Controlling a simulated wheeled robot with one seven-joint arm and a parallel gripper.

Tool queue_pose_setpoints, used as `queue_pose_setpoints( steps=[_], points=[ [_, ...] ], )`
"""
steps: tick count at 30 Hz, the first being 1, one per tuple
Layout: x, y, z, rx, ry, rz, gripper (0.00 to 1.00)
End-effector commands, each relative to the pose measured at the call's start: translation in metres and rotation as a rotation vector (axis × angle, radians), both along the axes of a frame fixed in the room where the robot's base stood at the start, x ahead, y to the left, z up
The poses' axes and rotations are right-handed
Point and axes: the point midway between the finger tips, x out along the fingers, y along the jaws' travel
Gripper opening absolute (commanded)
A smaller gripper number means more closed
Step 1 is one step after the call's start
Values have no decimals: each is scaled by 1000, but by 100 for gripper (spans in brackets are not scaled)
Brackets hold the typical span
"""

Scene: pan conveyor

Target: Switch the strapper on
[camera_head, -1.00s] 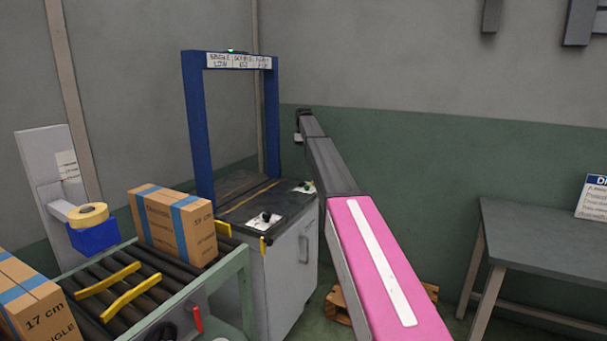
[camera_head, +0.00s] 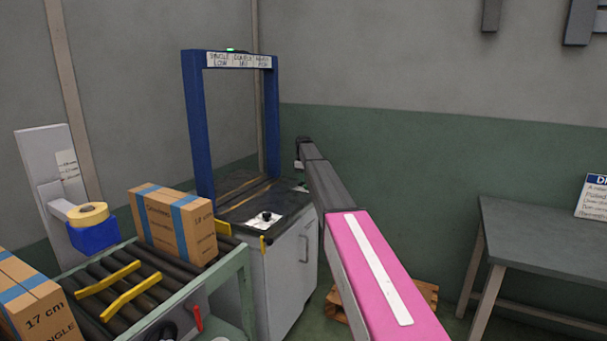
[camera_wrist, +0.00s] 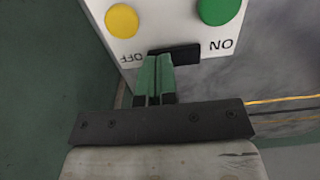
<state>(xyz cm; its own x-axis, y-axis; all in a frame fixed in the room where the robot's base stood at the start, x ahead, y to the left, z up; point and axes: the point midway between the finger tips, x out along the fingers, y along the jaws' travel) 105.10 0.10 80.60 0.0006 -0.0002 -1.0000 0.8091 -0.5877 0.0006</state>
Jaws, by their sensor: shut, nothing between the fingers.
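The strapper is a white cabinet (camera_head: 285,270) with a dark top and a blue arch (camera_head: 195,120) over it. A green lamp (camera_head: 230,49) glows on the arch. My gripper (camera_head: 299,165) is above the cabinet's back right corner, its lower part hard to make out. In the wrist view, my gripper (camera_wrist: 158,57) is shut and empty, its green fingertips at a black switch piece (camera_wrist: 174,54) on a white plate. I cannot tell if they touch. A yellow button (camera_wrist: 122,20) is by the OFF label, a green button (camera_wrist: 215,10) by the ON label.
A roller conveyor (camera_head: 110,290) with cardboard boxes (camera_head: 172,225) is at the left.

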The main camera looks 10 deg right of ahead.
Motion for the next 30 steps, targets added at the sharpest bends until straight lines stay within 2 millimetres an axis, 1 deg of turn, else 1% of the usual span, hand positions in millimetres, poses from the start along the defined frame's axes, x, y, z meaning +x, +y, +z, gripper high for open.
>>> queue_pose_setpoints(
  steps=[10, 13, 20, 30],
  points=[
    [0, 0, -2, 0, 0, 0, 0],
    [1, -1, -5, 0, 1, 0, 0],
    [0, 0, -5, 0, 1, 0, 0],
    [-8, 5, -1, 1, 1, 0, 0]
  ],
)
